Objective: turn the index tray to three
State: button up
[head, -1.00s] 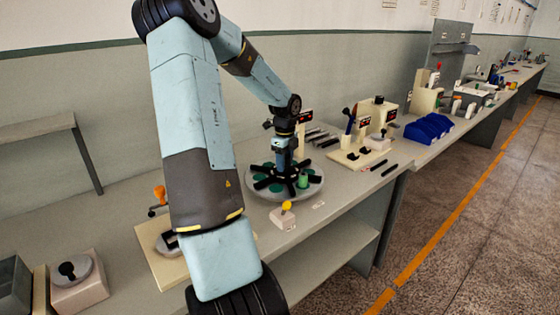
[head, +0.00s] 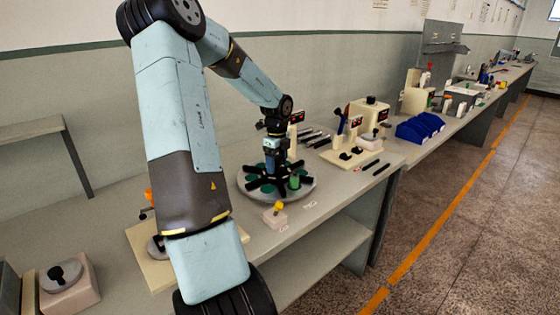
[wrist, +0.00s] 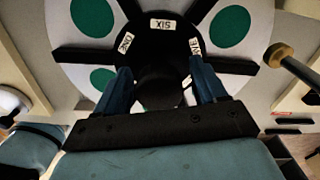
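The index tray is a round pale disc (head: 309,190) with green circular spots, black radial arms and a central black hub. In the wrist view the tray (wrist: 70,22) shows labels SIX at the top middle, ONE at left and FIVE at right. My gripper (wrist: 160,85) points down over the hub, its two blue fingers on either side of a dark central knob (wrist: 158,88). Slivers of background show beside the knob, so the fingers look open around it; contact is unclear. In the head view my gripper (head: 272,172) stands at the tray's middle. The other labels are hidden.
A small block with a yellow knob (head: 277,209) sits in front. A cream fixture (head: 350,157) and blue bins (head: 420,127) stand to the right. My arm hides part of the left bench.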

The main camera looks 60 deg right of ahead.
notch_tip(320, 180, up, 14)
jog(key=shift+f, duration=0.15)
dwell(0.7)
dwell(0.4)
jog(key=w+a+r+n+t, duration=0.1)
jog(key=w+a+r+n, duration=0.1)
jog(key=w+a+n, duration=0.5)
jog(key=w+a+r+n+t+y, duration=0.15)
jog(key=a+n, duration=0.25)
jog(key=a, duration=0.7)
jog(key=w+a+r+n+h, duration=0.1)
jog(key=w+a+r+n, duration=0.25)
jog(key=a+n, duration=0.4)
jog(key=s+a+n+t, duration=0.1)
jog(key=s+a+n, duration=0.2)
jog(key=a+n, duration=0.3)
jog(key=s+a+r+n+t, duration=0.1)
jog(key=s+a+n, duration=0.2)
jog(key=a, duration=1)
jog(key=s+a+n+t, duration=0.1)
jog(key=s+a+n, duration=0.2)
jog(key=a+n, duration=0.6)
jog(key=shift+a+r+n, duration=0.3)
jog(key=shift+a+n, duration=0.05)
jog(key=shift+a, duration=0.1)
